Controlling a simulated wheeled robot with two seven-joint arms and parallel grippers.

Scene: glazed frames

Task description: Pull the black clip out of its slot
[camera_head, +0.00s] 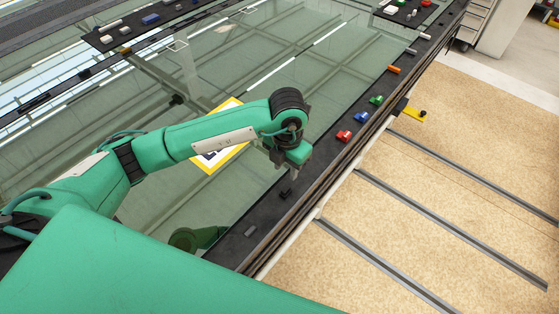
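The black clip (286,193) appears as a small dark shape on the black frame rail (268,219), just below my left gripper. It is hard to separate from the dark rail, and its slot cannot be made out. My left gripper (284,172) points down over the rail at the end of the green arm. Its fingers are small and dark here, so I cannot tell whether they are open or shut, or whether they touch the clip. My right gripper is not in view.
Along the same rail sit a red clip (344,136), a blue clip (361,116), a green clip (376,100) and an orange clip (393,69). A grey clip (250,231) lies nearer. Glass (345,62) fills the frame. A yellow-bordered sign (231,157) lies behind my arm.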

